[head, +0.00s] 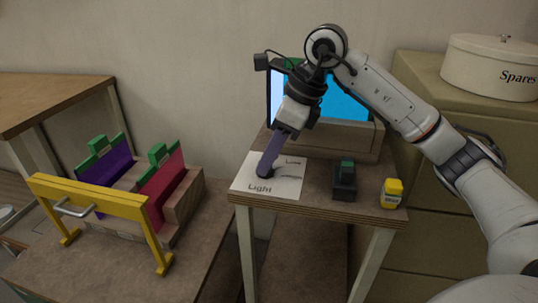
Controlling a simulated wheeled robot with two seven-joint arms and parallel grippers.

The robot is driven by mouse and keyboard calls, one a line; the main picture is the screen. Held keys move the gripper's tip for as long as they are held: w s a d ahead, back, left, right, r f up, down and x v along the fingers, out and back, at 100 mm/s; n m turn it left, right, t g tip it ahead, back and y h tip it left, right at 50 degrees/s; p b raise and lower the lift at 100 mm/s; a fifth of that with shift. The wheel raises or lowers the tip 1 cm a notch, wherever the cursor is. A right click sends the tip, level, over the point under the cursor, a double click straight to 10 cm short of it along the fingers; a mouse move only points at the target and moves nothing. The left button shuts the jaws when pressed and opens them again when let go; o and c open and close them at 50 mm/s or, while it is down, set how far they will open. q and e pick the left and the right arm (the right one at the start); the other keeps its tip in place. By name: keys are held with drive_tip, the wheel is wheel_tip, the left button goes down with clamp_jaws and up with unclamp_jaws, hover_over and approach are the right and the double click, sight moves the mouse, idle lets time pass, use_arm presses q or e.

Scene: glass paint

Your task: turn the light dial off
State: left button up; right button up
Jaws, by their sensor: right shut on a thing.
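The light dial (266,169) is a dark knob on a white sheet (250,182) marked "Light", on the small wooden table. My right gripper (273,153) points down at the dial from above and is shut on it. The fingers and wrist hide most of the dial, so its pointing direction cannot be told. Part of a pale shape shows beside it on the sheet. My left gripper is not in view.
Behind is a lit blue panel (345,105). A yellow frame (95,200) and coloured panes stand on the left table. A Spares tin (490,68) sits at right.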

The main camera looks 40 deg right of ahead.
drive_tip(key=n+p, duration=0.1)
drive_tip(key=n, duration=0.1)
drive_tip(key=n+g+y+p, duration=0.1)
drive_tip(key=n, duration=0.1)
drive_tip(key=shift+w+d+r+p, duration=0.1)
drive_tip(key=shift+r+p, duration=0.1)
drive_tip(key=shift+p, duration=0.15)
drive_tip(key=shift+w+n+g+p, duration=0.1)
drive_tip(key=shift+n+g+p, duration=0.5)
drive_tip(key=shift+n, duration=0.5)
drive_tip(key=shift+f+n+g+y+p, duration=0.1)
drive_tip(key=shift+n+g+y+p, duration=0.35)
drive_tip(key=shift+n, duration=0.95)
drive_tip(key=o, duration=1)
drive_tip(key=shift+f+h, duration=0.1)
drive_tip(key=shift+h, duration=0.15)
drive_tip(key=shift+o, duration=0.2)
